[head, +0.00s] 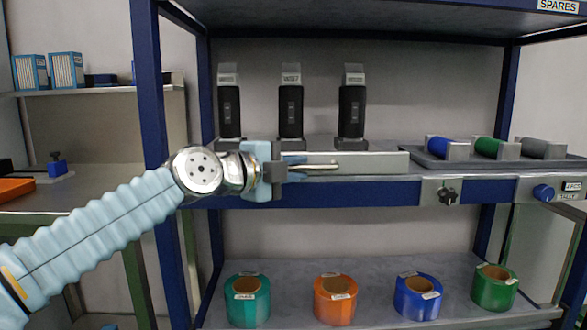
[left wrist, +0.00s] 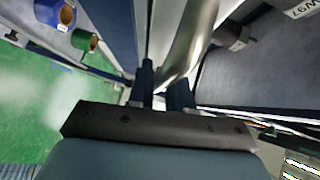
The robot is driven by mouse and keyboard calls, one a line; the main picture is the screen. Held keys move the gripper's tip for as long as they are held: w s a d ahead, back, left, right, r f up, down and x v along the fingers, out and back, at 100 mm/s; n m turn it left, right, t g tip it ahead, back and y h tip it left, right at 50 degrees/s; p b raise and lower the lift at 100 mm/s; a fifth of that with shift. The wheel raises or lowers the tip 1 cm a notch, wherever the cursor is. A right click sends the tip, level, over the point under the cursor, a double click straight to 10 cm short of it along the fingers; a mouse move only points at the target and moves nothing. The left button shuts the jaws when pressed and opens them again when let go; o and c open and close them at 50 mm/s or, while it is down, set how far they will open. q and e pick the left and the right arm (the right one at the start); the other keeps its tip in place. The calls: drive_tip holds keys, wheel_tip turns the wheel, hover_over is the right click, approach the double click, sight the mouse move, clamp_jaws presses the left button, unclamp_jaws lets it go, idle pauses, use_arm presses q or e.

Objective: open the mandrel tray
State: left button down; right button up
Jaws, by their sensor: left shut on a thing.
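The mandrel tray (head: 385,163) has a pale grey front at the edge of the blue rack's middle shelf. A metal bar handle (head: 322,165) runs along that front. My left gripper (head: 292,168) is at the handle's left end and shut on it. In the left wrist view the dark fingers (left wrist: 165,92) stand on either side of the shiny handle (left wrist: 192,42). Three black mandrels (head: 230,110) (head: 290,110) (head: 352,110) stand upright behind the tray front. How far the tray is out of the shelf is hard to tell. My right gripper is out of view.
A dark holder (head: 440,163) with blue, green and grey rolls is to the right. Several coloured rolls stand on the lower shelf (head: 380,300). A blue rack post (head: 150,90) is left.

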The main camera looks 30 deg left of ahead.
use_arm(q)
drive_tip(key=shift+s+f, duration=0.1)
drive_tip(key=shift+s, duration=0.05)
drive_tip(key=shift+s+d, duration=0.2)
drive_tip(key=s+d+b, duration=0.3)
drive_tip(key=s+d, duration=0.5)
drive_tip(key=s, duration=0.3)
drive_tip(key=s+d+b, duration=0.3)
drive_tip(key=s+d, duration=0.5)
drive_tip(key=s, duration=0.3)
drive_tip(key=shift+s+d, duration=0.15)
drive_tip(key=shift+s, duration=0.05)
drive_tip(key=c, duration=1.2)
unclamp_jaws()
drive_tip(key=shift+o, duration=0.2)
